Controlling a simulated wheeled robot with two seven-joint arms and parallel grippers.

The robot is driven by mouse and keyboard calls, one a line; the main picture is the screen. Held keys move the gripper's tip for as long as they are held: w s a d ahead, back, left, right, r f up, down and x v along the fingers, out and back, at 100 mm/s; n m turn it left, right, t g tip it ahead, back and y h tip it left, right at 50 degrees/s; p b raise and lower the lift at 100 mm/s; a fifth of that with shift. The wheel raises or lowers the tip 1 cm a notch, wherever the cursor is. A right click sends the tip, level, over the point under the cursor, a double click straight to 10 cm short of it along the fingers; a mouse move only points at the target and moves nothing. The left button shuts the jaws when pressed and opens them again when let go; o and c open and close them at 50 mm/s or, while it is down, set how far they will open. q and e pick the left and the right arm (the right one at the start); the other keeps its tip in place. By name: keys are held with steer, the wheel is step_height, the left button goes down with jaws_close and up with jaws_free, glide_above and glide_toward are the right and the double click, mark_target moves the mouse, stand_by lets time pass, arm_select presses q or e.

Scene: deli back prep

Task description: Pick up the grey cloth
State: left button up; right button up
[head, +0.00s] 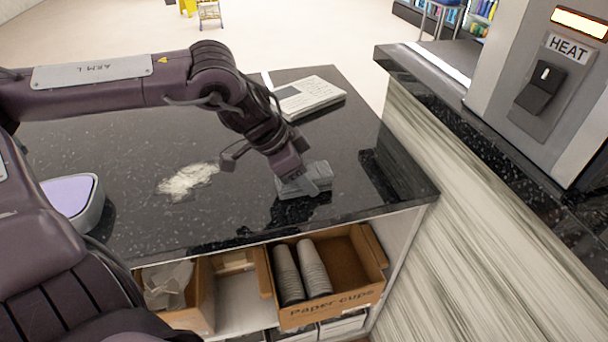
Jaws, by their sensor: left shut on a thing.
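The grey cloth (318,175) is a small folded bundle on the dark speckled counter (120,150), near its front right corner. My left gripper (292,180) comes down from above and is shut on the cloth, whose left part is partly hidden by the gripper's fingers. The cloth appears at or just above the counter surface; I cannot tell whether it touches. My right gripper is not in view.
A whitish powdery patch (188,180) lies left of the gripper. A keypad device (308,97) is behind it. A lilac-topped device (72,197) is at left. A shelf below holds a paper cups box (335,305). A heat unit (540,90) stands right.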

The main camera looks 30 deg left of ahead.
arm_select(q)
step_height(320, 180, up, 20)
steer(key=shift+r, duration=0.15)
steer(key=o, duration=0.4)
steer(key=c, duration=0.3)
